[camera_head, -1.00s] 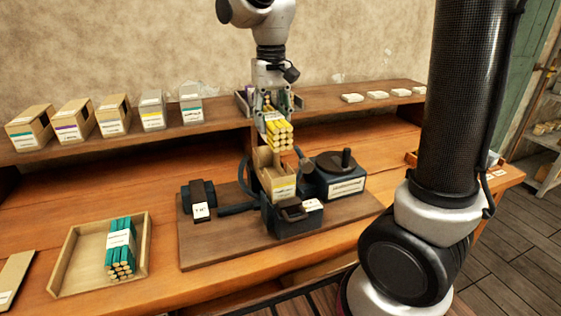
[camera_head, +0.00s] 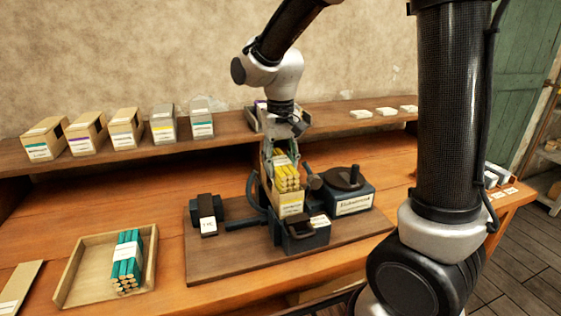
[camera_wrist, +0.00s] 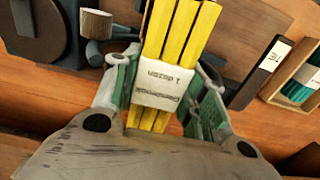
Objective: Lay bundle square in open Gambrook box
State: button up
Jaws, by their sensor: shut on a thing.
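The bundle of yellow pencils (camera_head: 287,178) has a white paper band and shows its ends toward the head camera. In the wrist view the bundle (camera_wrist: 170,50) runs lengthwise between the fingers, its band (camera_wrist: 162,86) reading "1 dozen". My gripper (camera_wrist: 162,95) is shut on it from both sides. The open tan box with a yellow-striped label (camera_head: 291,203) stands in the press (camera_head: 305,236). The bundle is at the box's top opening, seemingly partly inside; how deep, and whether it touches the walls, I cannot tell. I cannot read the box's name.
A handwheel unit (camera_head: 347,190) stands right of the box and a dark block (camera_head: 207,213) left, on a brown board (camera_head: 215,262). A tray (camera_head: 75,277) with a teal bundle (camera_head: 128,262) lies at left. Several boxes (camera_head: 125,129) line the shelf behind.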

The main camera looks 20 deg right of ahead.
aim_at(280, 160)
jog(key=shift+f, duration=0.3)
jog(key=o, duration=1.3)
jog(key=shift+c, duration=0.2)
jog(key=shift+r, duration=0.1)
notch_tip(280, 160, up, 12)
jog(key=s+d+f+t, duration=0.2)
jog(key=s+d+t, duration=0.2)
jog(key=s+d, duration=1.1)
jog(key=s, duration=0.4)
jog(key=shift+r, duration=0.1)
